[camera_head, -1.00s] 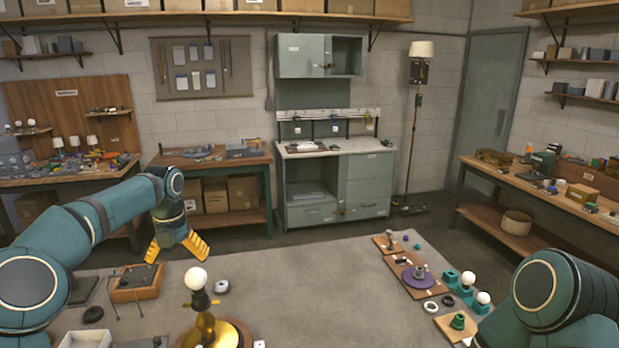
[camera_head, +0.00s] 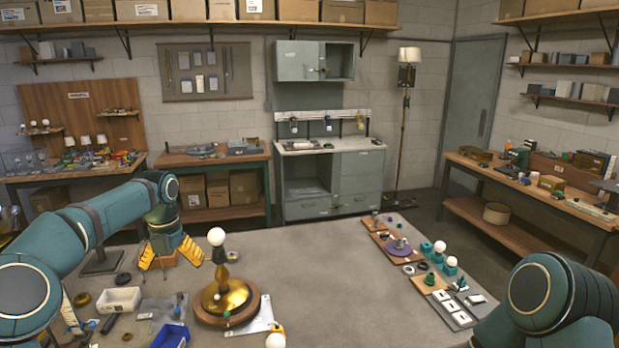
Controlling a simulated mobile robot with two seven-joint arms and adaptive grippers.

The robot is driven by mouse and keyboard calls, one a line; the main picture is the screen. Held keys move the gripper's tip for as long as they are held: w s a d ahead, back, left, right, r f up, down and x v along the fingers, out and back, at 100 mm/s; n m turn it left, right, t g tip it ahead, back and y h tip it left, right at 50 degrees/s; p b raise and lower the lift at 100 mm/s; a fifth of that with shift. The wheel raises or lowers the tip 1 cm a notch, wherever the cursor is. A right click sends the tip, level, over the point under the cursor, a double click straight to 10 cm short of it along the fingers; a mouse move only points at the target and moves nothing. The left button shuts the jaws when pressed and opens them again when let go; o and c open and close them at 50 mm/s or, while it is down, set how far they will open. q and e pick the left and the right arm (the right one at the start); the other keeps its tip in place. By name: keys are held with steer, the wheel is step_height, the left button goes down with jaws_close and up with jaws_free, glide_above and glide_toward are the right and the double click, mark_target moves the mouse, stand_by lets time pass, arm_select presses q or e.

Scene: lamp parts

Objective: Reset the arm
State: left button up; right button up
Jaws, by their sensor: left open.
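My left gripper (camera_head: 170,257) has yellow fingers that point down and stand apart, open with nothing seen between them. It hangs over the left back part of the grey table (camera_head: 320,290), in front of a small wooden tray mostly hidden behind it. A lamp with a brass base (camera_head: 224,296) on a round wooden plate stands upright to the right of the gripper, apart from it. It carries a white bulb (camera_head: 217,236). My right arm (camera_head: 550,300) is at the lower right; its gripper is out of the picture.
A white bin (camera_head: 119,299), a blue bin (camera_head: 171,337) and small parts lie at the front left. Along the right edge are a purple disc (camera_head: 398,247), bulbs in teal holders (camera_head: 439,258) and a grey tray of switches (camera_head: 458,308). The table's middle is clear.

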arm_select(q)
steer(key=d+f+n+h+b, duration=0.1)
steer(key=d+f+n, duration=0.2)
steer(key=d+f, duration=0.3)
steer(key=d+f+n+h+b, duration=0.1)
steer(key=d+f+n+b, duration=0.2)
steer(key=f, duration=0.6)
steer(key=s+d+f+n+h+b, duration=0.1)
steer(key=s+d+f+n, duration=0.35)
steer(key=f, duration=0.25)
steer(key=s+d+f+n+h+b, duration=0.1)
steer(key=s+d+f+n, duration=0.25)
steer(key=d+f, duration=0.25)
steer(key=s+d+f+n+t+b, duration=0.1)
steer(key=s+f+n+b, duration=0.1)
steer(key=s+f+n, duration=0.6)
steer(key=s+d+f+n+t+b, duration=0.1)
steer(key=s+f+n+b, duration=0.2)
steer(key=s+f+n, duration=0.5)
steer(key=s+n, duration=0.5)
steer(key=n, duration=0.1)
steer(key=shift+s, duration=0.2)
arm_select(e)
step_height(320, 180, down, 12)
steer(key=shift+s+a+f, duration=0.2)
steer(key=shift+a, duration=0.05)
